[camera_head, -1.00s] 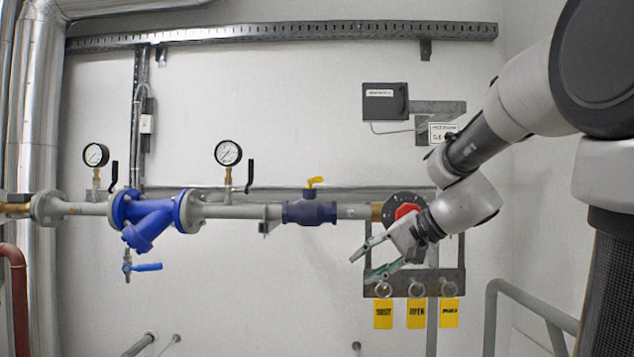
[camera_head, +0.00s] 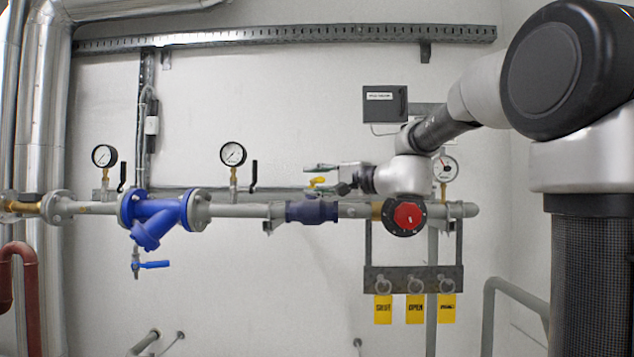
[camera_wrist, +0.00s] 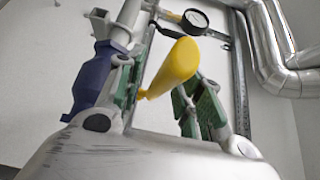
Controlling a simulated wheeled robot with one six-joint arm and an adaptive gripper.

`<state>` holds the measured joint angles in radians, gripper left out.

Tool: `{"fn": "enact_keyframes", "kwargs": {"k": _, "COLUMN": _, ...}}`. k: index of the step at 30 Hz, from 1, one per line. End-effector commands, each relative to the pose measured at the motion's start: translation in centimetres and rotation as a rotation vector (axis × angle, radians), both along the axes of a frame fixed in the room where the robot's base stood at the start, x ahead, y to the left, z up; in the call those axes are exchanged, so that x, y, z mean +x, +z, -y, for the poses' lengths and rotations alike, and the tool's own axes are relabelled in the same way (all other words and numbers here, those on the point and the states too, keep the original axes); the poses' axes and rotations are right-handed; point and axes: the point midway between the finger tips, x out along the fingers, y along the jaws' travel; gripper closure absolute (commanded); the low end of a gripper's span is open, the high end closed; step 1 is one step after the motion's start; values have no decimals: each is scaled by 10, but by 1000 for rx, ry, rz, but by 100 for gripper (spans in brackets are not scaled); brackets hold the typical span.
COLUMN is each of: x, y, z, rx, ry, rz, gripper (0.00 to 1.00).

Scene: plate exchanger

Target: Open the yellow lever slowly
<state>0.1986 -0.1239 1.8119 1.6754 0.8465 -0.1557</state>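The yellow lever (camera_head: 318,182) sits on top of the dark blue valve body (camera_head: 312,211) in the pipe line. In the wrist view the yellow lever (camera_wrist: 172,67) lies between the two green-padded fingers of my gripper (camera_wrist: 160,100). The fingers are apart, with a gap visible on the lever's right side. The left finger is close to the lever; I cannot tell whether it touches. In the head view my gripper (camera_head: 322,178) reaches in from the right at lever height and partly covers it. The dark blue valve body also shows at the left of the wrist view (camera_wrist: 92,82).
A red round knob (camera_head: 408,216) is on the pipe below my wrist. A blue strainer (camera_head: 155,218) and pressure gauges (camera_head: 233,154) stand to the left. Yellow tags (camera_head: 415,309) hang below on a rack (camera_head: 400,277). The wall behind is mostly clear.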

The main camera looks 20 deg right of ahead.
Motion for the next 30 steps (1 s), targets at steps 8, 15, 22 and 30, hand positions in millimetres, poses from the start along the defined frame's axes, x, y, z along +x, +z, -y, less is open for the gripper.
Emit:
{"fn": "enact_keyframes", "kwargs": {"k": 8, "x": 2, "y": 0, "z": -1, "rx": -1, "ry": 0, "rz": 1, "gripper": 63}}
{"fn": "enact_keyframes", "kwargs": {"k": 15, "x": 2, "y": 0, "z": -1, "rx": -1, "ry": 0, "rz": 1, "gripper": 100}}
{"fn": "enact_keyframes", "kwargs": {"k": 22, "x": 2, "y": 0, "z": 0, "rx": -1, "ry": 11, "rz": 0, "gripper": 100}}
{"fn": "enact_keyframes", "kwargs": {"k": 30, "x": 1, "y": 0, "z": 13, "rx": -2, "ry": 122, "rz": -1, "gripper": 100}}
